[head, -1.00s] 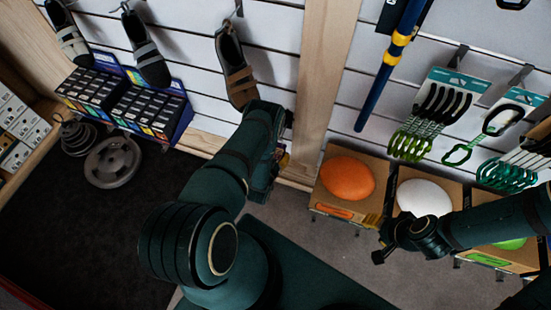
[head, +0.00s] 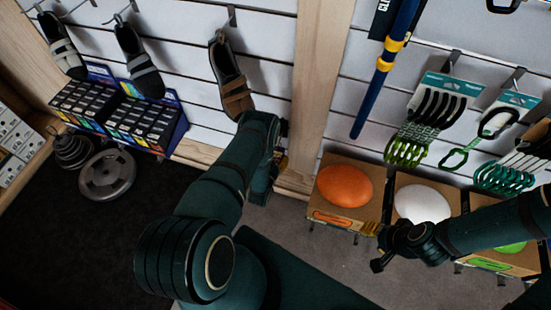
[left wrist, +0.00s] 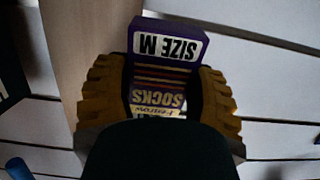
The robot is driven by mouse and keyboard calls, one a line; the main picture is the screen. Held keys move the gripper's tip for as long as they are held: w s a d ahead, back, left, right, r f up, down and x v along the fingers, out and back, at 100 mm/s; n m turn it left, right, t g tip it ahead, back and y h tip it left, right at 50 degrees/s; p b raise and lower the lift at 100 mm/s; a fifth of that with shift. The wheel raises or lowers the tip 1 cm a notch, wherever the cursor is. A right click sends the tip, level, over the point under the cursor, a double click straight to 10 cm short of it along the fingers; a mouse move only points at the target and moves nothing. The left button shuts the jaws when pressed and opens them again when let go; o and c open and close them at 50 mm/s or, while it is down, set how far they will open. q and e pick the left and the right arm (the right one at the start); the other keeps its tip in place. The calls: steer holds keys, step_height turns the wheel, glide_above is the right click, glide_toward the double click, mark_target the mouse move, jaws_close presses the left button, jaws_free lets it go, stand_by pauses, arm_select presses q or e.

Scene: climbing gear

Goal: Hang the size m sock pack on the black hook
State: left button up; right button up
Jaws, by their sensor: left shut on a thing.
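The size M sock pack (left wrist: 168,45) is a purple box with a white label reading SIZE M and SOCKS, printed upside down in the left wrist view. My left gripper (left wrist: 160,95) is shut on it, with a yellow-brown pad at each side. In the head view my left gripper (head: 280,160) is mostly hidden behind my arm, in front of the wall by the wooden post. Dark hooks (head: 452,58) stick out of the right wall panel above hanging gear; I cannot tell which hook is the black one. My right gripper (head: 376,246) is at the right, and its opening is unclear.
Shoes (head: 230,80) hang on the left slatted wall above a purple rack (head: 150,120) of small boxes. A wooden post (head: 320,85) divides the panels.

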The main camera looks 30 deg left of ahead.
stand_by(0.4)
arm_select(q)
steer(key=o, duration=1.3)
steer(key=shift+c, duration=0.2)
steer(key=v, duration=1.2)
